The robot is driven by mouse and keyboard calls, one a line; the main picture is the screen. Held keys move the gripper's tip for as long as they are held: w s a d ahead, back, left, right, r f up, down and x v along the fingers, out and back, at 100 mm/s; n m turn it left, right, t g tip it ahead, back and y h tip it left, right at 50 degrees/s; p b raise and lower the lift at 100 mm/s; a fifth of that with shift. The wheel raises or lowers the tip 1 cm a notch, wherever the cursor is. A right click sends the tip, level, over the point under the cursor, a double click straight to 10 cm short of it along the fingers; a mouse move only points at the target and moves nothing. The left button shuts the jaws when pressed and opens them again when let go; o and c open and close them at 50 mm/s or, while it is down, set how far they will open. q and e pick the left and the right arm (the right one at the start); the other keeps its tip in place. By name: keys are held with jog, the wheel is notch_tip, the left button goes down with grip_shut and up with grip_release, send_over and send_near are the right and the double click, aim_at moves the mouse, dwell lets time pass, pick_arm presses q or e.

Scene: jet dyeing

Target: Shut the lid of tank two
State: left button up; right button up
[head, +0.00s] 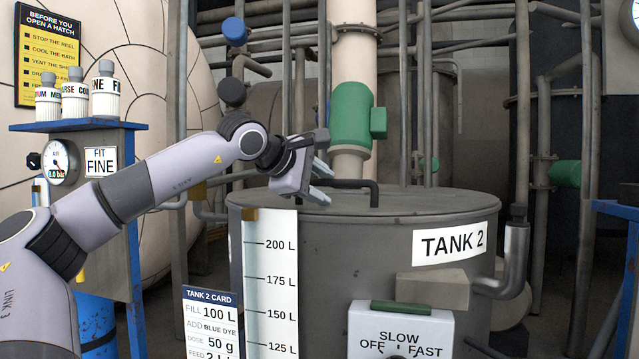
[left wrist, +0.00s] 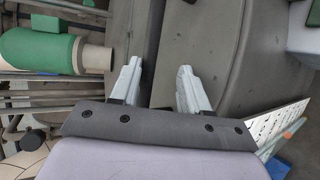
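Tank two (head: 370,270) is a grey round tank with a "TANK 2" label. Its flat grey lid (head: 440,203) lies level across the top, looking down on the tank; I see no clear gap at the rim. A black bent bar handle (head: 374,193) stands at the lid's back middle. My left gripper (head: 320,182) is over the back left of the lid, at the bar's left end. Its fingers are apart in the left wrist view (left wrist: 159,70), where a dark strip runs between them, seemingly the bar. I cannot tell whether they touch it. My right gripper is out of view.
A green-collared pipe (head: 351,115) rises behind the tank. A level scale (head: 270,280) and control box (head: 400,330) stand at the tank's front. A blue-topped stand (head: 80,125) with several jars is at left. A bent pipe (head: 515,250) borders the tank's right.

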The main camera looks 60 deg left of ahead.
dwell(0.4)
pick_arm(q)
jog(key=shift+r, duration=0.1)
jog(key=shift+s+d+r, duration=0.1)
jog(key=shift+s+r, duration=0.2)
jog(key=shift+s, duration=0.3)
jog(key=v, duration=0.5)
jog(key=shift+s+d, duration=0.1)
jog(key=shift+s, duration=0.25)
